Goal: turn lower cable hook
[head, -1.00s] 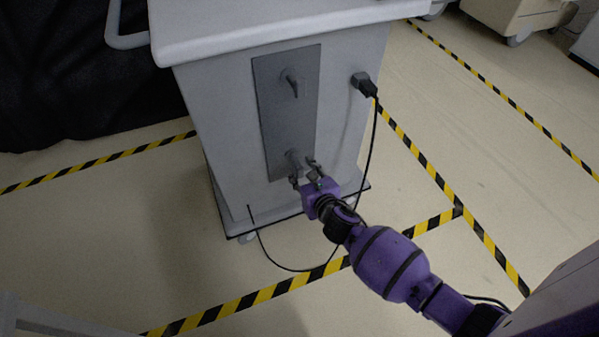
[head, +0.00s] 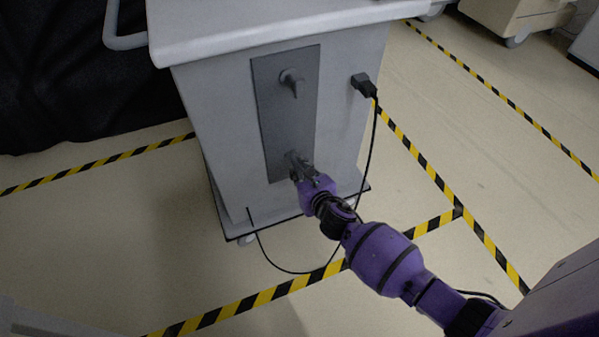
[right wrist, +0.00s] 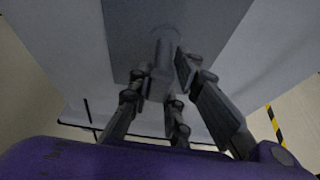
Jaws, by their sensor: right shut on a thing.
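The grey cart (head: 225,125) stands in front of me with a dark panel (head: 285,118) on its near side. The upper cable hook (head: 293,82) sits near the top of the panel. The lower cable hook is near the panel's bottom, mostly hidden by my right gripper (head: 297,163) in the head view. In the right wrist view the lower hook (right wrist: 163,70) shows as a grey piece between the fingers of my right gripper (right wrist: 162,80), which is shut on it. My left gripper is not in view.
A black plug (head: 363,84) sits in the cart's side right of the panel, and its cable (head: 368,150) hangs to the floor past my right arm. Yellow-black tape (head: 270,292) marks the floor. A black cover (head: 70,80) hangs at the left.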

